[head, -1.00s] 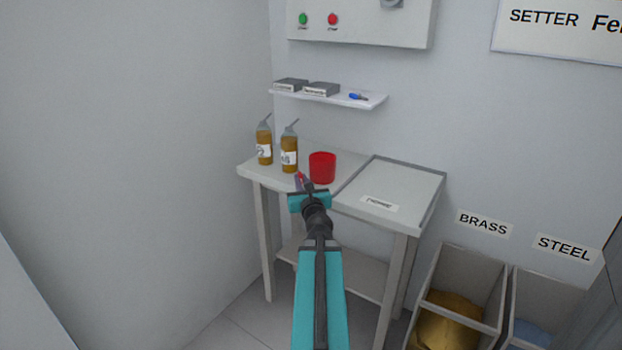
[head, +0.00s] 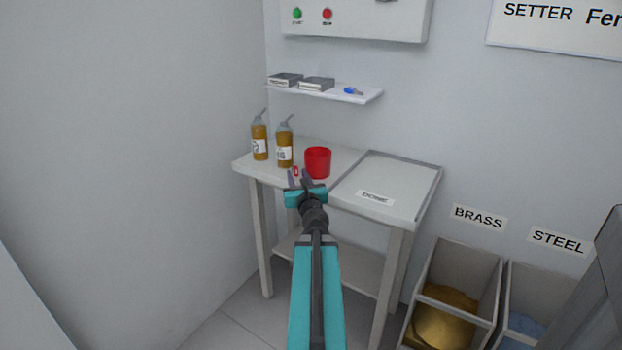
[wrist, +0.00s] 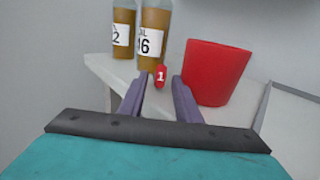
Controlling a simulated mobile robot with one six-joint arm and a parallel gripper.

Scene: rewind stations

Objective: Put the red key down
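The red key (head: 295,171), with a white "1" on its tag, is at the left part of the bench top (head: 345,158), in front of the bottles and left of the red cup. In the wrist view the red key (wrist: 160,77) shows between and just beyond my fingertips, with a gap on each side. My gripper (head: 299,177) is open, its two purple fingers apart. The wrist view also shows my gripper (wrist: 160,84). The key's underside is too small to make out clearly, but it appears to rest on the bench.
The red cup (head: 318,163) stands close right of my fingers. Two oil bottles (head: 285,152) (head: 260,142) stand behind left. A bare tray area labelled "DONE" (head: 395,175) is on the right. A shelf (head: 350,97) hangs above; bins (head: 450,285) stand at lower right.

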